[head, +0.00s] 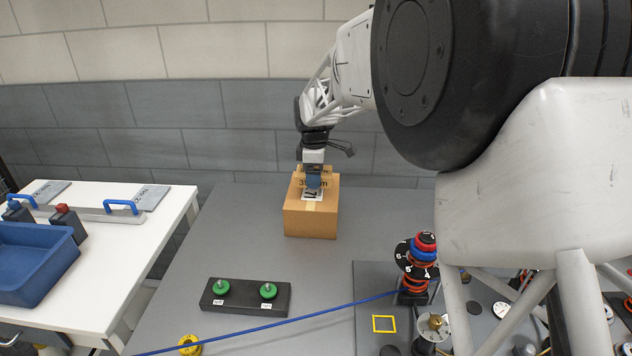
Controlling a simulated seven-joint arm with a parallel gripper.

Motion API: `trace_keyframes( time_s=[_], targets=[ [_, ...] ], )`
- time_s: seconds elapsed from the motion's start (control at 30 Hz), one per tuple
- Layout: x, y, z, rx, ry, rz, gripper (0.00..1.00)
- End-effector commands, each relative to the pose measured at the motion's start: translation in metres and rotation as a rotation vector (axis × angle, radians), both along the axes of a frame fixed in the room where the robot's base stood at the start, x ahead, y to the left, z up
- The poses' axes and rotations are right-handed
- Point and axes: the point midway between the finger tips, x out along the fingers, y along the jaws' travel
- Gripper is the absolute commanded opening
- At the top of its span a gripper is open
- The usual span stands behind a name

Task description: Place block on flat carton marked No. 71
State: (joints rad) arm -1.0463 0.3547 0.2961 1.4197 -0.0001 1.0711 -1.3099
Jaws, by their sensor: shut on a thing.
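A brown cardboard carton (311,222) stands on the grey table towards the back. Its top carries a white label with a 7 and a partly covered digit, and printing that is partly hidden. The block is in front of the upper part of the label. I cannot tell whether the block touches the carton or is slightly above it.
A black bar with two green knobs (245,297) lies in front of the carton. A blue cable (270,324) crosses the front. A stack of numbered rings (418,258) stands to the right. A white side table with a blue bin (35,262) is at left. Grey table around the carton is clear.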

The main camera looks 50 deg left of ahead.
Motion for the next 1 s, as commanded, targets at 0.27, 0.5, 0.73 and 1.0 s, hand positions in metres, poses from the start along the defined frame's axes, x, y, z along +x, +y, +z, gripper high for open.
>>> trace_keyframes(
  time_s=[0.27,0.5,0.73,1.0],
  targets=[
    [0.008,0.013,-0.001,0.0,0.0,0.0,0.48],
    [0.008,0.014,-0.001,0.0,0.0,0.0,0.48],
    [0.008,0.013,-0.009,-0.001,0.001,0.0,0.48],
    [0.008,0.013,-0.034,0.0,0.0,0.0,0.48]
  ],
)
